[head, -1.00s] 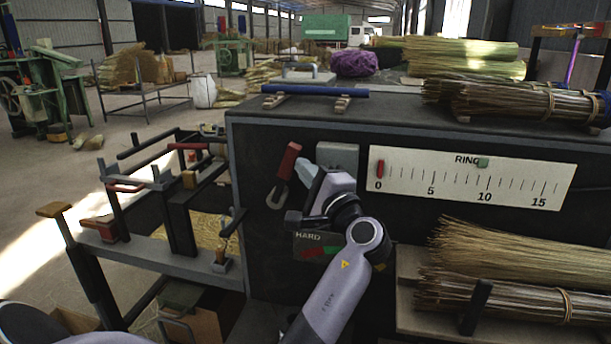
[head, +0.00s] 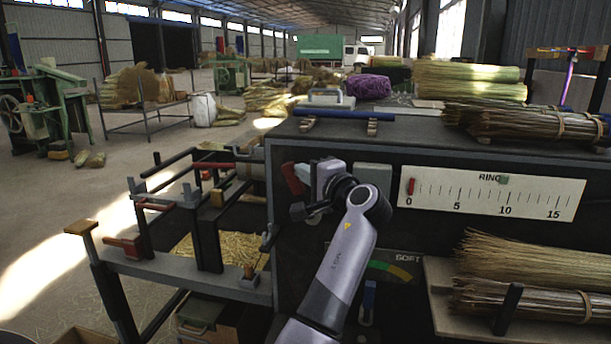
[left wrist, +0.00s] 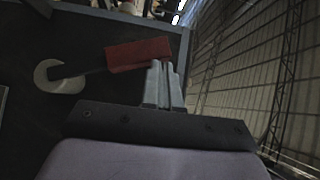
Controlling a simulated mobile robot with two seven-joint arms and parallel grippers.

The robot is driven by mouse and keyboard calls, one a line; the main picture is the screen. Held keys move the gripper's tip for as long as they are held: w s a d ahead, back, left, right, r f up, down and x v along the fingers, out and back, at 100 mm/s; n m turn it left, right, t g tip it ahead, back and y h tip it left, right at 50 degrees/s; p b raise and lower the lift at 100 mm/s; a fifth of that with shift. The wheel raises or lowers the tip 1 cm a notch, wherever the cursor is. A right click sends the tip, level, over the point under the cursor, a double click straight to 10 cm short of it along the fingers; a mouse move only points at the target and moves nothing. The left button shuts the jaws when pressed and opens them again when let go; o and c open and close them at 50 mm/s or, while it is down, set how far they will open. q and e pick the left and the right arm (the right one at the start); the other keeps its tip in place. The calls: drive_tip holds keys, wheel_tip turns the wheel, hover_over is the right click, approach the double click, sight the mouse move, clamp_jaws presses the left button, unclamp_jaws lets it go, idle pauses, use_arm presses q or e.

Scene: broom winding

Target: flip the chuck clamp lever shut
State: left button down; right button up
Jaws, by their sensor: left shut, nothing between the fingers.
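A red-handled lever (head: 294,180) is on the dark front panel of the machine, near its left edge. I take it for the chuck clamp lever. My left gripper (head: 314,180) is close to its right side in the head view, and its fingers are hard to make out there. In the left wrist view the red handle (left wrist: 138,54) lies across the picture, with a dark rod leading left to a pale hook-shaped piece (left wrist: 58,78). The left fingertips (left wrist: 160,68) are together and empty, at the handle's right end. I cannot tell if they touch it. My right gripper is out of view.
A grey frame (head: 185,275) with dark posts and red handles stands left of the machine. A white RING scale (head: 490,192) and straw bundles (head: 535,265) are on the right. A blue bar (head: 342,112) lies on top. My left forearm covers part of the panel.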

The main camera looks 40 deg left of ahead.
use_arm(q)
drive_tip(key=shift+s+a+f, duration=0.15)
drive_tip(key=shift+s+a, duration=0.1)
drive_tip(key=shift+a, duration=0.25)
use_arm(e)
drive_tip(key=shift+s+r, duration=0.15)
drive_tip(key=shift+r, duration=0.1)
use_arm(q)
drive_tip(key=shift+a, duration=0.15)
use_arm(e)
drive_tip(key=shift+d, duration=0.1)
